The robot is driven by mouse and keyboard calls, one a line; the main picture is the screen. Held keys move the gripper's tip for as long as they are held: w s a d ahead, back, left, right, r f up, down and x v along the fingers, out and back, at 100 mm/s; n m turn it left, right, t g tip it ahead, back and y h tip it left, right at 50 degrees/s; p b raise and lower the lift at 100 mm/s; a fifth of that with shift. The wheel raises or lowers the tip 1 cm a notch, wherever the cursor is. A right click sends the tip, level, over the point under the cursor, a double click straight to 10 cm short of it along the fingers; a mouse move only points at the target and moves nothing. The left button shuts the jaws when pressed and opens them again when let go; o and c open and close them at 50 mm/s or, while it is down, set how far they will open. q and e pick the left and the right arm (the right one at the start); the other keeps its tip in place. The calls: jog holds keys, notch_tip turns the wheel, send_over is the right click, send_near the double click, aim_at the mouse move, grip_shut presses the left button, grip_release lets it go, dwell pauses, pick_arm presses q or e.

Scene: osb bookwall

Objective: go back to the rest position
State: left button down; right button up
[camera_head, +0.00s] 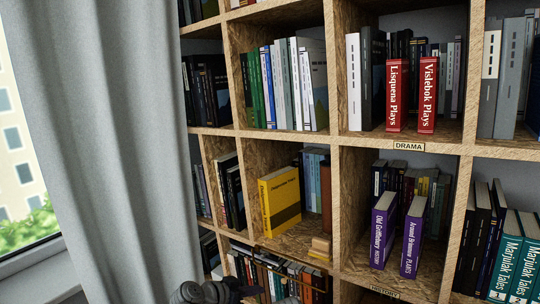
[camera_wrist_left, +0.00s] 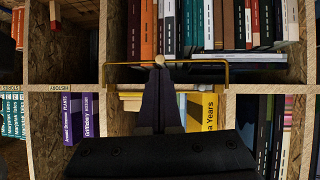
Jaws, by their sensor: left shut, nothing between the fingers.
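My left gripper (camera_wrist_left: 159,68) is shut and empty in the left wrist view, its dark fingers together and pointing at the shelf wall. In the head view, part of my dark left arm and gripper (camera_head: 240,290) shows at the bottom edge, in front of the lower shelves. The fingertips overlap a thin brass rail (camera_wrist_left: 205,64) in the wrist picture; I cannot tell whether they touch it. My right gripper is in neither view.
The chipboard bookwall (camera_head: 333,150) fills most of the head view. A yellow book (camera_head: 280,200) stands above the arm, with small tan blocks (camera_head: 320,246) beside it. Purple books (camera_head: 412,237) stand to the right. A grey curtain (camera_head: 110,150) hangs at left.

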pick_arm(q)
jog(key=s+d+f+g+y+p, duration=0.3)
jog(key=s+f+g+y, duration=0.25)
jog(key=s, duration=0.55)
jog(key=s+a+n+g+y+p, duration=0.1)
jog(key=s+a+n+g+y, duration=0.2)
jog(key=s+a+y, duration=0.1)
jog(key=shift+s+a+f+y, duration=0.3)
jog(key=shift+s+f+y, duration=0.15)
jog(key=shift+s, duration=0.4)
